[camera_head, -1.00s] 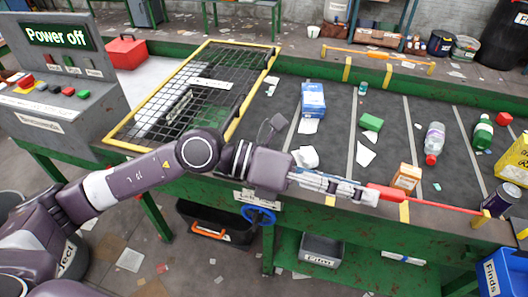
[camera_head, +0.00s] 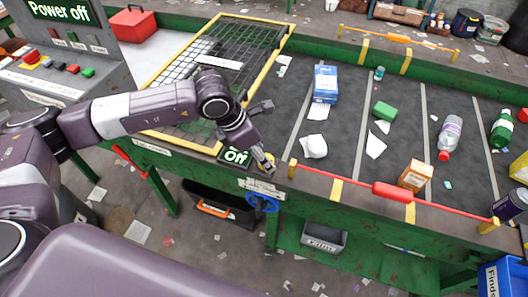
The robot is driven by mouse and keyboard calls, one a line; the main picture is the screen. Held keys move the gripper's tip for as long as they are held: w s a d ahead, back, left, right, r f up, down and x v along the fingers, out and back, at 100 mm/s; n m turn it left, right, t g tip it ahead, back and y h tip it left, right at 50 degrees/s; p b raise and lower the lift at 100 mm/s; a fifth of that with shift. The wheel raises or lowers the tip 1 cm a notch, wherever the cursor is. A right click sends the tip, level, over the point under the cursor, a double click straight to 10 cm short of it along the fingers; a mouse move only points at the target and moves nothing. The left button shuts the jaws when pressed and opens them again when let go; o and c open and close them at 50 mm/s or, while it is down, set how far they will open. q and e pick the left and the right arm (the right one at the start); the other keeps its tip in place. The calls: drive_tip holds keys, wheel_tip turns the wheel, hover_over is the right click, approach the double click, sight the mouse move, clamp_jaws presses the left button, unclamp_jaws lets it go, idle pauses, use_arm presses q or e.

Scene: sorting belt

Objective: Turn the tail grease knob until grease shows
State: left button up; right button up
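A blue round hand-wheel knob (camera_head: 262,203) sits on the green front side of the belt frame, below a pale label plate (camera_head: 262,186). I cannot read that plate, and no grease is visible around the knob. My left gripper (camera_head: 266,163) points down and right above the belt's front edge, a little above the knob and apart from it. Its fingers look small and close together, and I cannot tell whether they are shut. My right gripper is out of view.
A red pull bar (camera_head: 390,191) runs along the front edge, right of my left gripper. A small "Off" display (camera_head: 235,157) is beside my wrist. A yellow-framed mesh guard (camera_head: 245,50) lies behind my arm. The control panel (camera_head: 62,12) reads "Power off". Litter lies on the belt (camera_head: 345,150).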

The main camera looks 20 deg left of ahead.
use_arm(q)
drive_tip(key=shift+w+d+f, duration=0.15)
drive_tip(key=shift+f, duration=0.45)
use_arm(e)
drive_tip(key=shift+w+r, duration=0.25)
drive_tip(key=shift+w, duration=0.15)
use_arm(q)
drive_tip(key=shift+c, duration=0.2)
drive_tip(key=c, duration=1.1)
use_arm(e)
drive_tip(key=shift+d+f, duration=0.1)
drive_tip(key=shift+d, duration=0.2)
use_arm(q)
drive_tip(key=shift+w+f+m+b, duration=0.1)
drive_tip(key=shift+m+b, duration=0.3)
drive_tip(key=shift+b, duration=0.45)
drive_tip(key=m+g+b, duration=0.1)
drive_tip(key=m+b, duration=0.1)
drive_tip(key=b, duration=0.2)
drive_tip(key=m+g+h+b, duration=0.1)
drive_tip(key=m+b, duration=0.2)
drive_tip(key=b, duration=0.1)
drive_tip(key=shift+w+m, duration=0.15)
drive_tip(key=shift+m, duration=0.15)
drive_tip(key=shift+r+m+g+b, duration=0.2)
drive_tip(key=shift+m+g+b, duration=0.5)
drive_tip(key=shift+m+b, duration=1.05)
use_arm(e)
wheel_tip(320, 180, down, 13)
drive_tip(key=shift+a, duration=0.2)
